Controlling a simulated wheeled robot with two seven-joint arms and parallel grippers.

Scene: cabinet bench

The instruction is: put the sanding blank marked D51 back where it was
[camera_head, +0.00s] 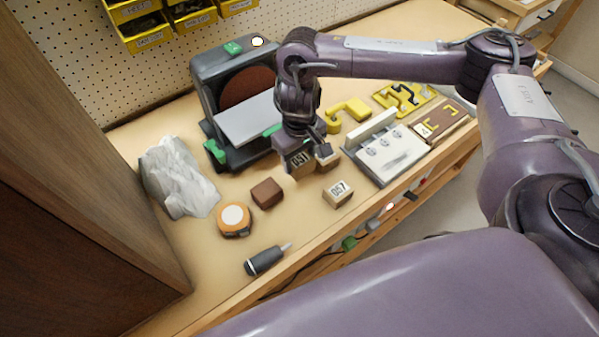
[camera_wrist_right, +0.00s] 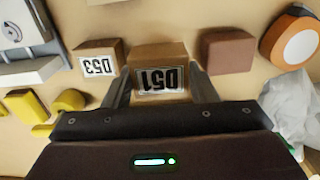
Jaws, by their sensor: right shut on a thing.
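My right gripper (camera_head: 305,150) is shut on the sanding blank marked D51 (camera_head: 299,161), a brown block with a white label. In the right wrist view, blank D51 (camera_wrist_right: 160,62) sits between the two fingers with its label upside down. Another blank, marked D53 (camera_wrist_right: 97,57), stands to its left there. In the head view, a block (camera_head: 328,160) shows just right of the gripper, partly hidden. A blank that seems marked D57 (camera_head: 338,194) lies nearer the front edge. A plain reddish-brown block (camera_head: 267,193) is left of the gripper. My left gripper is not in view.
A disc sander (camera_head: 225,75) stands behind the gripper. A grey-white fixture (camera_head: 390,155) and yellow pieces (camera_head: 345,113) are to the right. A tape measure (camera_head: 234,219), a plastic bag (camera_head: 178,178) and a dark-handled tool (camera_head: 264,261) are at left and front.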

